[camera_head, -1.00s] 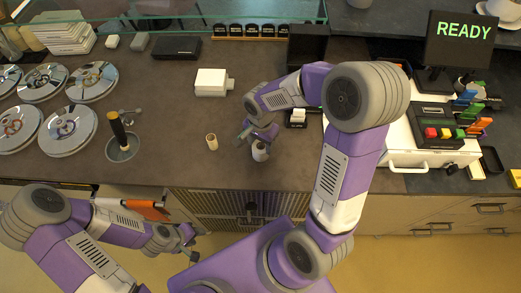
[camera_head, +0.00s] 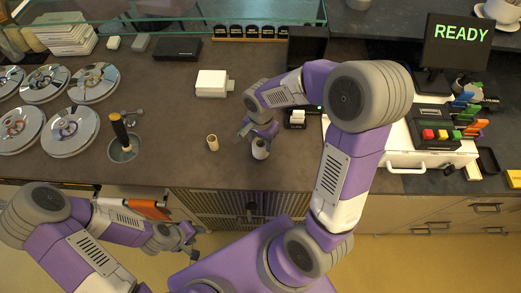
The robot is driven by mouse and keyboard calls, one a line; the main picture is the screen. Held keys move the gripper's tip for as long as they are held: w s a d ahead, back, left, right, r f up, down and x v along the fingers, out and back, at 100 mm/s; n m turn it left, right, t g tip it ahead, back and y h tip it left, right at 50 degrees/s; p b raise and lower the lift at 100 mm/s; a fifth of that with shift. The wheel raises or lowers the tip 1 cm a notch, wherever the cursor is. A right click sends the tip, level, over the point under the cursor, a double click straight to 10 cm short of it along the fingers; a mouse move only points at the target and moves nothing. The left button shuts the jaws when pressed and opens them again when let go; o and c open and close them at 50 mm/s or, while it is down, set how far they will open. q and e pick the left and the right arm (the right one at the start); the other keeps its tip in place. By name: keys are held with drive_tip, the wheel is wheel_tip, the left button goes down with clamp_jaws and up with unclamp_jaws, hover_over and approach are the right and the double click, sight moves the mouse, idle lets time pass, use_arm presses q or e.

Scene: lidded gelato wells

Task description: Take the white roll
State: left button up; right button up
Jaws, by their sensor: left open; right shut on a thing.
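The white roll (camera_head: 260,149) stands on the dark counter near its front edge, under my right gripper (camera_head: 257,138). The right gripper is shut on it, and its fingers hide part of the roll's top. My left gripper (camera_head: 188,239) is open and empty, low in front of the counter.
A white boxy device (camera_head: 212,83) stands behind the rolls. Round metal lids (camera_head: 70,128) and a dark-handled tool in a round well (camera_head: 122,147) are at left. A white cash drawer (camera_head: 430,159) with a READY screen (camera_head: 459,40) is at right. Counter (camera_head: 175,120) around the rolls is clear.

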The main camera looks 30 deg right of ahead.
wheel_tip(320, 180, up, 6)
drive_tip(key=p, duration=0.3)
drive_tip(key=shift+f+p, duration=0.1)
drive_tip(key=shift+p, duration=0.3)
drive_tip(key=shift+f, duration=0.1)
